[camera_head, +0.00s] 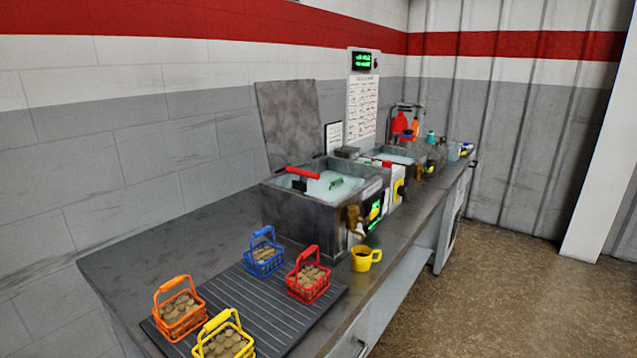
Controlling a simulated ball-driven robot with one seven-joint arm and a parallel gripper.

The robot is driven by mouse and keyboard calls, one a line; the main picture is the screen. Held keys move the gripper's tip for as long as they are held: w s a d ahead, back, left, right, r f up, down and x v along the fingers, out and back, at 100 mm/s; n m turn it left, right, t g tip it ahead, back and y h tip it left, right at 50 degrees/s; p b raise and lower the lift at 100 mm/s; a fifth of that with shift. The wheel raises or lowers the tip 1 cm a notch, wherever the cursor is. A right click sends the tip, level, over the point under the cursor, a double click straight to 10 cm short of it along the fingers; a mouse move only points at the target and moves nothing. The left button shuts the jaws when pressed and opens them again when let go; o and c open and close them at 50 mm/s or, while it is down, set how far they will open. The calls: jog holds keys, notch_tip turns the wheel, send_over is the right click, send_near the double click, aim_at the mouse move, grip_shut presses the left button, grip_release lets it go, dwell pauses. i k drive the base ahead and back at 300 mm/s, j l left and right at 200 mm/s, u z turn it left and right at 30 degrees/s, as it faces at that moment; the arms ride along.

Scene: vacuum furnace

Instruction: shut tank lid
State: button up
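The grey metal tank (278,212) stands on the counter with its top open and pale liquid inside. Its flat grey lid (287,122) stands upright at the back left edge of the tank, close to the wall. A red bar with a dark end (303,173) shows at the tank opening, and a small green handle (336,183) shows in the liquid. What they belong to is hidden. My gripper is not in view.
A ribbed dark mat (262,308) holds orange (180,320), blue (263,258), red (307,282) and yellow (222,345) baskets of round pieces. A yellow mug (362,259) stands near the counter's front edge. A second tank (395,156) is farther back. The floor (490,295) at right is clear.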

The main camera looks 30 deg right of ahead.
aim_at(291, 121)
jog(key=i+j+u, duration=0.8)
jog(key=u, duration=0.2)
jog(key=i+j+u, duration=0.25)
jog(key=i, duration=0.8)
jog(key=i+z, duration=0.3)
jog(key=z, duration=0.15)
jog(key=i+j+z, duration=0.2)
jog(key=z, duration=0.2)
jog(key=i+j+z, duration=0.3)
jog(key=z, duration=0.15)
jog(key=i, duration=0.05)
